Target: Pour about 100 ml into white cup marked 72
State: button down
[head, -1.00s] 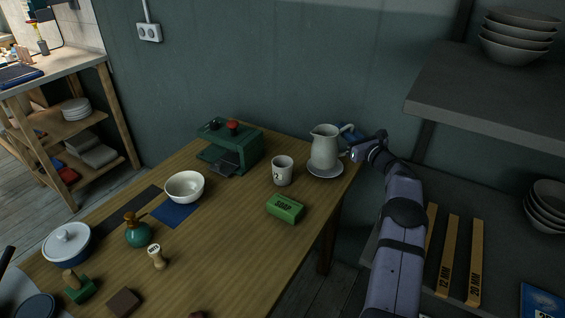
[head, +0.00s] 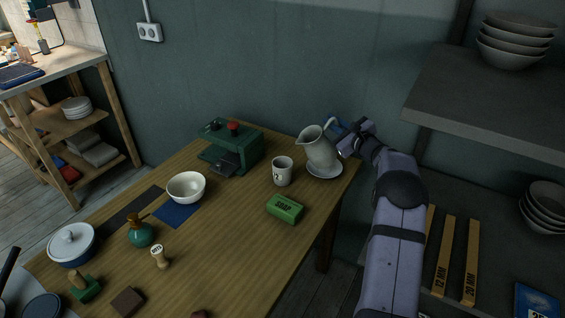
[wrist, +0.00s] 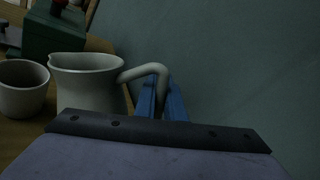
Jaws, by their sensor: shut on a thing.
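A white pitcher (head: 319,149) is tilted to the left above a white saucer (head: 324,171) near the table's right edge. Whether its base still touches the saucer I cannot tell. My gripper (head: 343,137) is shut on the pitcher's handle; in the wrist view its blue fingers (wrist: 162,100) close around the handle (wrist: 150,70). A white cup with a dark mark (head: 282,171) stands upright on the table just left of the pitcher. The mark is too small to read surely. The cup also shows in the wrist view (wrist: 22,88). No stream of liquid shows.
A green machine with a red knob (head: 231,146) stands behind and left of the cup. A green soap block (head: 285,208) lies in front of it. A white bowl (head: 186,187) sits further left. A dark shelf (head: 480,100) overhangs at right.

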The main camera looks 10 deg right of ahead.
aim_at(314, 134)
jog(key=a+n, duration=0.1)
jog(key=a+r, duration=0.1)
jog(key=shift+a+n+b, duration=0.3)
jog(key=shift+n+b, duration=0.1)
jog(key=shift+a+n+h+b, duration=0.35)
jog(key=shift+a+n+h, duration=0.05)
jog(key=shift+a+n, duration=0.1)
jog(key=shift+a+r+n+p, duration=0.4)
jog(key=shift+r+n, duration=0.1)
jog(key=shift+r, duration=0.15)
jog(key=shift+s+a+r+n+g+h, duration=0.1)
jog(key=shift+a+r+n+g+h, duration=0.2)
jog(key=shift+a+r+n, duration=0.4)
jog(key=shift+a+r+n+h, duration=0.15)
jog(key=shift+a+r+n, duration=0.25)
jog(key=shift+a+n, duration=0.2)
jog(key=shift+a+r+n+h, duration=0.15)
jog(key=shift+a+r+n, duration=0.25)
jog(key=shift+a+n, duration=0.2)
